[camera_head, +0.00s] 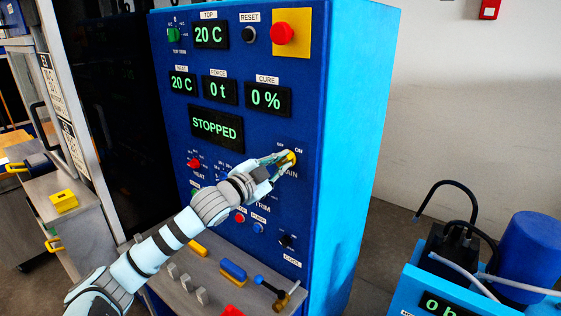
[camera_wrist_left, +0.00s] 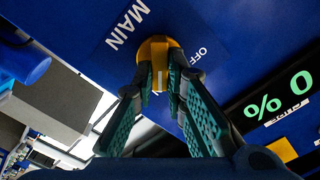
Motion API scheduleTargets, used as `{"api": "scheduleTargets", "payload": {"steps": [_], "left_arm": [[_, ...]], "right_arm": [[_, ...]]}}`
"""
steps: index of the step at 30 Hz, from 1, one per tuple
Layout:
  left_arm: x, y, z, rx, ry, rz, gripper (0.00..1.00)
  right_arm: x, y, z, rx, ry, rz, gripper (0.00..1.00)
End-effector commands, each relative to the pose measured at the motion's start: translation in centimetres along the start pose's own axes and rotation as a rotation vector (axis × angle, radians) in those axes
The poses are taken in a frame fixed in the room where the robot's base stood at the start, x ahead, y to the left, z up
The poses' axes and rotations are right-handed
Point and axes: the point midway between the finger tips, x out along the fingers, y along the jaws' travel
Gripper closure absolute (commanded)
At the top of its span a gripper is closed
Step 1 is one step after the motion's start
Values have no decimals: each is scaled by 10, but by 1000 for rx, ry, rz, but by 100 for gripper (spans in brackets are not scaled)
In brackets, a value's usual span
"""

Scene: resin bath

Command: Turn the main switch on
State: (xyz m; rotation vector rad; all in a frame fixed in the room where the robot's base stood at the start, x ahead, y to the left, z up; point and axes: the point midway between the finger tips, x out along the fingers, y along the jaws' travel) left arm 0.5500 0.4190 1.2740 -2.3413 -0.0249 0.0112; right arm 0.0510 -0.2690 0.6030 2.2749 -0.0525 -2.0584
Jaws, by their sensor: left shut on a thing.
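The main switch (camera_head: 290,157) is a yellow knob on the right side of the blue control panel, below OFF and ON labels. It also shows in the left wrist view (camera_wrist_left: 154,46), between the MAIN and OFF labels. My left gripper (camera_head: 275,163) reaches it from the lower left, with its two fingers closed on opposite sides of the knob. The green-padded fingers also show in the left wrist view (camera_wrist_left: 160,82). The fingers partly cover the knob, and I cannot tell which label it points at. My right gripper is not in view.
The panel's status display (camera_head: 216,127) reads STOPPED. A red emergency button (camera_head: 283,33) on a yellow plate is above. A ledge with levers (camera_head: 187,284) juts out below. A blue pump unit (camera_head: 527,257) stands at lower right. A yellow block (camera_head: 64,201) lies on a bench at left.

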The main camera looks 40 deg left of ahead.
Motion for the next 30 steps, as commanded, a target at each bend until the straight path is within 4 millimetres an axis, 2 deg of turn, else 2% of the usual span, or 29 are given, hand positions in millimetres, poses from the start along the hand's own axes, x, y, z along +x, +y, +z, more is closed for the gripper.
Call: {"api": "scheduleTargets", "payload": {"steps": [7,8,11,19,22,30], "left_arm": [[0,0,0,2,0,0,100],[0,0,0,1,0,0,83],[0,0,0,1,0,0,68],[0,0,0,1,0,0,68],[0,-6,-5,2,1,-3,68],[0,-52,-50,0,4,-6,68]], "right_arm": [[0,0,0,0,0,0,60],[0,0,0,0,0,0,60],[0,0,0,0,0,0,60],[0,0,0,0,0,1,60],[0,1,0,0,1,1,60],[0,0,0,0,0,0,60]]}}
